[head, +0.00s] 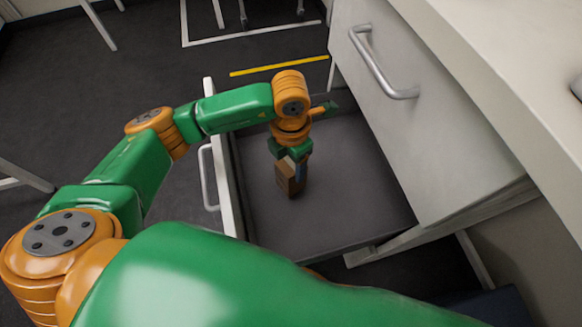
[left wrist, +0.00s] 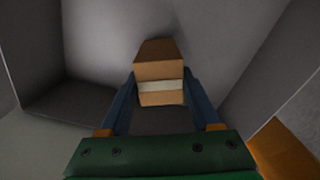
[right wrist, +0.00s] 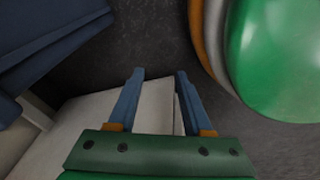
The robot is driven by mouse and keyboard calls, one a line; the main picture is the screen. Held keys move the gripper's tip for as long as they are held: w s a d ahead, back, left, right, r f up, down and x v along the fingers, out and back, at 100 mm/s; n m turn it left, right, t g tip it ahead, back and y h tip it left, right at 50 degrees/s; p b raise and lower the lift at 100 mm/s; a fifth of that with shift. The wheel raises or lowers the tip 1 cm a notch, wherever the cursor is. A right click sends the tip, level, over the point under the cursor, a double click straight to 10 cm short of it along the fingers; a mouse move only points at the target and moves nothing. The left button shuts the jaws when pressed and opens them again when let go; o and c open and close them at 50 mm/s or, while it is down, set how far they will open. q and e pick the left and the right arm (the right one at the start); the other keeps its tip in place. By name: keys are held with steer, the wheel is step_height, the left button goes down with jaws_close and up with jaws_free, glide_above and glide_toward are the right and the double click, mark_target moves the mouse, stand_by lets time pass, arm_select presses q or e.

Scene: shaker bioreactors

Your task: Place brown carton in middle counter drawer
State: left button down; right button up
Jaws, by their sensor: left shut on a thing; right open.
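The brown carton (head: 289,178) is down inside the open middle drawer (head: 350,195), over its grey floor. My left gripper (head: 295,163) reaches down into the drawer and is shut on the carton. In the left wrist view the carton (left wrist: 159,72), with a pale band across it, sits between the blue fingers (left wrist: 159,100). I cannot tell whether the carton touches the drawer floor. My right gripper (right wrist: 158,100) is open and empty, with a pale surface beyond its fingers. It does not show in the head view.
The drawer front with its handle (head: 208,178) stands on the left. A closed white cabinet front with a metal handle (head: 380,62) rises right of the drawer, below the white countertop (head: 500,60). Dark floor with a yellow line (head: 280,66) lies beyond.

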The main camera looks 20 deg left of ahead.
arm_select(q)
steer(key=shift+f, duration=0.9)
steer(key=shift+r, duration=0.1)
arm_select(e)
steer(key=shift+w+a+f, duration=0.1)
steer(key=shift+w+a, duration=0.05)
steer(key=shift+a, duration=0.05)
arm_select(q)
steer(key=shift+c, duration=0.5)
jaws_free()
arm_select(e)
steer(key=shift+w+a, duration=0.1)
arm_select(q)
steer(key=shift+r, duration=0.1)
step_height(320, 180, up, 12)
steer(key=p, duration=0.2)
steer(key=shift+p, duration=0.4)
arm_select(e)
steer(key=s+r, duration=0.1)
steer(key=s+d, duration=0.1)
steer(key=shift+s+d+r, duration=0.15)
steer(key=shift+s+r, duration=0.2)
